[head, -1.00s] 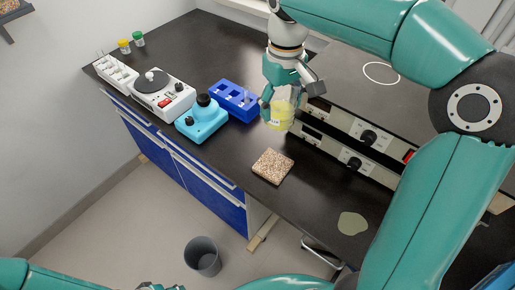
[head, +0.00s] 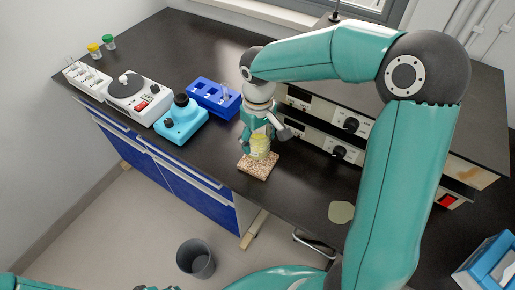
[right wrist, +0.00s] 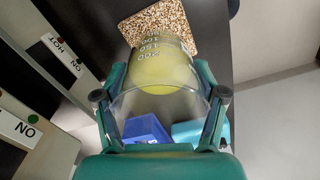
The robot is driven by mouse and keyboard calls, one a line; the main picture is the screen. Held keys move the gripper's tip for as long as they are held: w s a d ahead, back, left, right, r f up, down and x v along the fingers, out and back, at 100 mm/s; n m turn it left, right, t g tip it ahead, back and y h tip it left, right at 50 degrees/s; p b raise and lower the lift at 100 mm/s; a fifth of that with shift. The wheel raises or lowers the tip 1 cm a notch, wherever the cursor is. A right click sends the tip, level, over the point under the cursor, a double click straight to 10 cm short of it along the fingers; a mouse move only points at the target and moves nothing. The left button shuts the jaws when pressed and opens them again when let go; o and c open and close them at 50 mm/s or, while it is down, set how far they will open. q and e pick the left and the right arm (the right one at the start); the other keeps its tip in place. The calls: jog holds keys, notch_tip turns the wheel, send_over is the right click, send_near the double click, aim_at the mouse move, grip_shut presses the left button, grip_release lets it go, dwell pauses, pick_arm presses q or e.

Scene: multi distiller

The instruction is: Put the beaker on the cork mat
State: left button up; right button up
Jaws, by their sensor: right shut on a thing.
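The beaker (head: 260,150) is clear glass with yellow liquid. My right gripper (head: 261,136) is shut on it and holds it roughly upright. The cork mat (head: 254,172), a speckled tan square, lies on the black bench under the beaker in the head view. In the right wrist view the beaker (right wrist: 160,75) sits between my fingers (right wrist: 161,97), with the mat (right wrist: 165,20) beyond its base. I cannot tell whether the base touches the mat. Only small parts at the end of my left arm show at the bottom edge of the head view.
A blue rack (head: 214,98), a light-blue device (head: 181,121) and a white hotplate (head: 139,98) stand left of the mat. Grey units with knobs (head: 350,124) stand to its right. The bench's front edge is close to the mat. A bin (head: 196,258) stands on the floor.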

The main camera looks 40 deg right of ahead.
aim_at(258, 149)
jog(key=shift+f, duration=2.2)
jog(key=o, duration=1.8)
jog(key=shift+r, duration=0.1)
notch_tip(258, 149, up, 12)
jog(key=shift+f, duration=0.1)
